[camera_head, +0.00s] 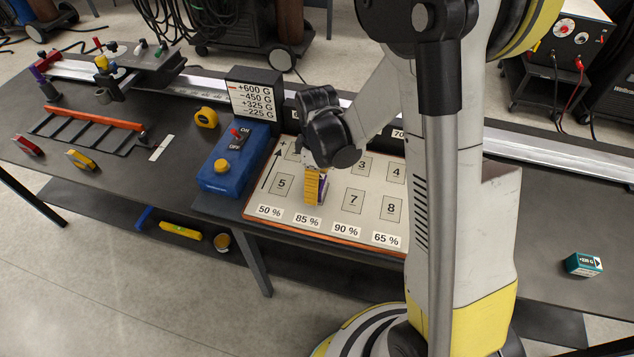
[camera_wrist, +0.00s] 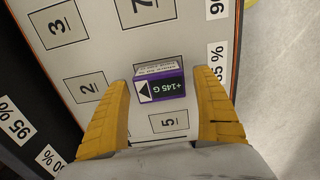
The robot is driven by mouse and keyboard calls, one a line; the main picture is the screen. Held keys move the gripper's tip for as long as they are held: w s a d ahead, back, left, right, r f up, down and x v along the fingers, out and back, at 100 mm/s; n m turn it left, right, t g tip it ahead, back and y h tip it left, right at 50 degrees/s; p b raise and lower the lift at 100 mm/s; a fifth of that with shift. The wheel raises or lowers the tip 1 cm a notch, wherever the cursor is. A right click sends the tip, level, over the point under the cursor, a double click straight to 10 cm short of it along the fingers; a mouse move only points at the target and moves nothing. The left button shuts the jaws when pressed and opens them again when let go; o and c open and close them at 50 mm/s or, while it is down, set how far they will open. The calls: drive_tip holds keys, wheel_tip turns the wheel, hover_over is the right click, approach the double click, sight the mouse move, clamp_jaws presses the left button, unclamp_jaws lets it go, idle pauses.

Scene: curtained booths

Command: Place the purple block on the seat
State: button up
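The purple block (camera_wrist: 161,91), labelled +145 G, stands on a pale board (camera_wrist: 105,50) with numbered outlined squares. It lies between squares 5 (camera_wrist: 168,121) and 7 (camera_wrist: 143,5) and hides the square under it. My gripper (camera_wrist: 163,84) has its yellow fingers on either side of the block, with a gap on each side, so it is open. In the head view my gripper (camera_head: 313,186) points down over the board (camera_head: 330,224), and the block (camera_head: 323,190) is mostly hidden behind a finger. No mark names one square as the seat.
A blue ON/OFF box (camera_head: 232,165) stands left of the board, with a sign (camera_head: 255,99) listing +600, −450, +325 and −225 G behind it. A teal block (camera_head: 583,264) lies at the far right of the dark table, with clear surface around it.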

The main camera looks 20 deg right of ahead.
wheel_tip(320, 180, up, 13)
drive_tip(key=p, duration=0.5)
drive_tip(key=s+r+m+t, duration=0.7)
drive_tip(key=s+r+m, duration=0.3)
drive_tip(key=s+r, duration=0.2)
drive_tip(key=shift+s+r+m, duration=0.4)
drive_tip(key=shift+r, duration=0.2)
